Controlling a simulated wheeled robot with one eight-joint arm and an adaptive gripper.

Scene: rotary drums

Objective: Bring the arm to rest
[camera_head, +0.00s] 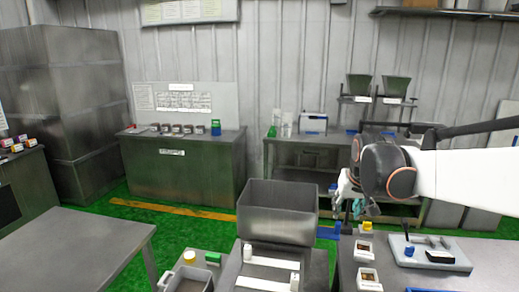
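My white arm (465,175) reaches in from the right edge, with a dark, orange-ringed joint (388,170) near its end. My gripper (357,210) hangs below that joint, pointing down, above the left end of the right-hand workbench (400,275). Its fingers are small and partly hidden by the wrist, so I cannot tell whether they are open or shut. A teal patch shows at the fingers; I cannot tell whether it is a held thing. A yellow item (367,226) and a blue item (337,228) are close below it.
A grey open bin (277,212) stands left of my gripper, behind a tray with white bars (268,262). The right bench bears small labelled boxes (368,279) and a pale board with tools (430,262). A bare table (75,250) is at left. Green floor lies between.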

